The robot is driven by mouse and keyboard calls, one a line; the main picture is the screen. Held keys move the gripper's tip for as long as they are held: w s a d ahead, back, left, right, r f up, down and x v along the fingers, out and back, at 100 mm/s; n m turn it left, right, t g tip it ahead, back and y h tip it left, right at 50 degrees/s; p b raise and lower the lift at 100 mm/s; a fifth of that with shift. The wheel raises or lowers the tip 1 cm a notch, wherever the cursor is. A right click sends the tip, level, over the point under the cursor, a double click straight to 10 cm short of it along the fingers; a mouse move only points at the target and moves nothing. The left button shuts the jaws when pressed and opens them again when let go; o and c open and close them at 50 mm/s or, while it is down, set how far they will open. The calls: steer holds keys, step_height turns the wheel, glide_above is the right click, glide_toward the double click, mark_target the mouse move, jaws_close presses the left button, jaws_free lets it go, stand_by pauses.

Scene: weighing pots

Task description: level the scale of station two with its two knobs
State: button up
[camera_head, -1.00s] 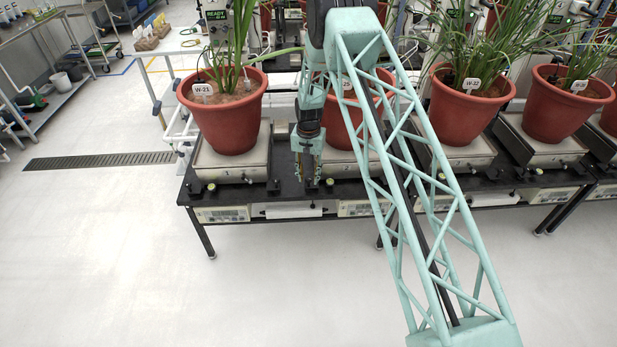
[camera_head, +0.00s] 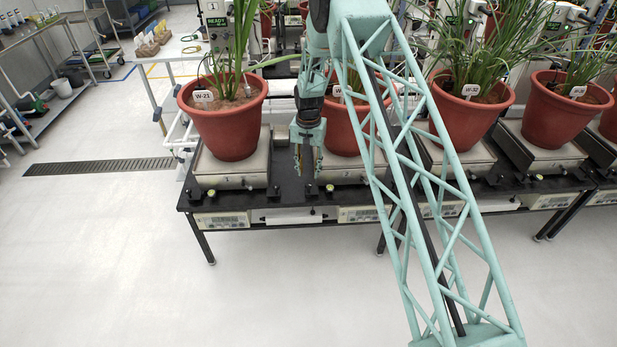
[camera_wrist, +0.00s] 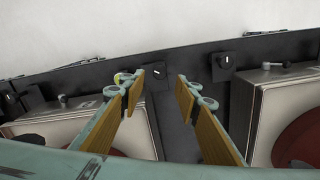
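My gripper (camera_head: 308,173) hangs fingers-down at the front left corner of the second scale (camera_head: 335,170). It also shows in the wrist view (camera_wrist: 162,80), open and empty, with yellow-padded fingers apart. A black knob with a white mark (camera_wrist: 157,72) shows just beyond and between the fingertips; no contact shows. A yellow-green bubble level (camera_wrist: 122,77) sits beside the left fingertip, partly covered. It also shows in the head view (camera_head: 316,191), too small to read. Another black knob (camera_wrist: 222,61) stands farther right, by the neighbouring scale. My arm hides part of the second scale's front.
A red pot marked W-21 (camera_head: 222,125) stands on the neighbouring scale (camera_head: 232,174) at left. The second pot (camera_head: 343,130) stands behind my gripper and is partly hidden. More potted scales stand to the right. Floor in front is clear.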

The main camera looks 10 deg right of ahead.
steer(key=shift+r, duration=2.45)
steer(key=shift+r, duration=0.1)
steer(key=s+r+n+t, duration=0.1)
steer(key=s+r, duration=0.3)
steer(key=r, duration=0.7)
steer(key=s+r, duration=0.4)
steer(key=r, duration=0.8)
steer(key=s+r+n, duration=0.1)
steer(key=s+r, duration=1.5)
steer(key=r, duration=0.2)
steer(key=s+r+n+t, duration=0.1)
steer(key=s+r, duration=0.4)
steer(key=s, duration=0.5)
steer(key=s+r+n+t, duration=0.1)
steer(key=s+r, duration=0.4)
steer(key=s, duration=0.5)
steer(key=s+f+n+t, duration=0.1)
steer(key=s, duration=1.9)
steer(key=shift+s, duration=0.25)
steer(key=shift+w+f, duration=0.1)
